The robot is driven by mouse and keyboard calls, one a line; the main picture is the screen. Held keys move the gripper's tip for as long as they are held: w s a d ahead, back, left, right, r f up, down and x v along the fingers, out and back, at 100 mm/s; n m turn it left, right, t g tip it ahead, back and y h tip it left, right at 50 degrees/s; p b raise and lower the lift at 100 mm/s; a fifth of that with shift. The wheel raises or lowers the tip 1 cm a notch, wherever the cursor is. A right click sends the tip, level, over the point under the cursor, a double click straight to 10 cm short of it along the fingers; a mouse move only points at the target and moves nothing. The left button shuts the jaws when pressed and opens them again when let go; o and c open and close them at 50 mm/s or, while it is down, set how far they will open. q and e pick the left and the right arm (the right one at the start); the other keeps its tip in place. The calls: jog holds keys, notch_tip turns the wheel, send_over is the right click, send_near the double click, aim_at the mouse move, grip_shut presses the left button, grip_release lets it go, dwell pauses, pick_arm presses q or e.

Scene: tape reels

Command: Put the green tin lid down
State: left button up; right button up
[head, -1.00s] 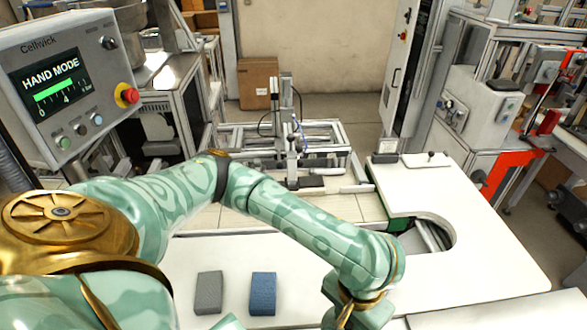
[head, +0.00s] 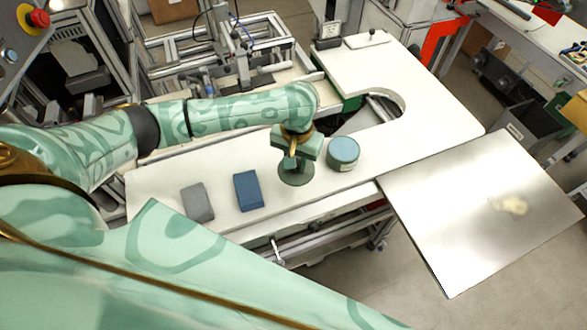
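The green tin lid (head: 293,179) is a dark green disc under my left gripper (head: 298,165), near the front edge of the white bench. The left gripper points down, and its fingertips meet the middle of the lid and appear shut on it. The gripper body partly covers the lid, and I cannot tell whether the lid touches the bench or hangs just above it. A round teal tin (head: 344,153) with a pale label stands just to the right of the lid, apart from it. My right gripper is not in view.
A grey block (head: 197,203) and a blue block (head: 248,190) lie left of the lid on the white bench (head: 151,184). A bare metal sheet (head: 450,215) extends at right. A rounded cutout lies behind the tin. Bench surface right of the cutout is clear.

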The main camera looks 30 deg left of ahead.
pick_arm(q)
jog(key=shift+w+a+f, duration=0.25)
jog(key=shift+w+f, duration=0.05)
jog(key=shift+f, duration=0.3)
jog(key=shift+w+a+f+b, duration=0.15)
jog(key=shift+w+f+b, duration=0.2)
jog(key=shift+w+f, duration=0.1)
jog(key=f, duration=0.1)
jog(key=f+b, duration=0.1)
jog(key=f, duration=0.1)
jog(key=shift+a+f, duration=0.2)
jog(key=shift+a, duration=0.05)
jog(key=shift+r, duration=0.1)
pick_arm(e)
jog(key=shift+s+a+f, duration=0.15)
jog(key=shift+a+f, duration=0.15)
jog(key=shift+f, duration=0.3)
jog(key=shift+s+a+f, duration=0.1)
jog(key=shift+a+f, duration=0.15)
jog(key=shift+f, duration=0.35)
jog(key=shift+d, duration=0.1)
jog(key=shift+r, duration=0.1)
pick_arm(q)
jog(key=shift+f, duration=0.6)
jog(key=o, duration=1)
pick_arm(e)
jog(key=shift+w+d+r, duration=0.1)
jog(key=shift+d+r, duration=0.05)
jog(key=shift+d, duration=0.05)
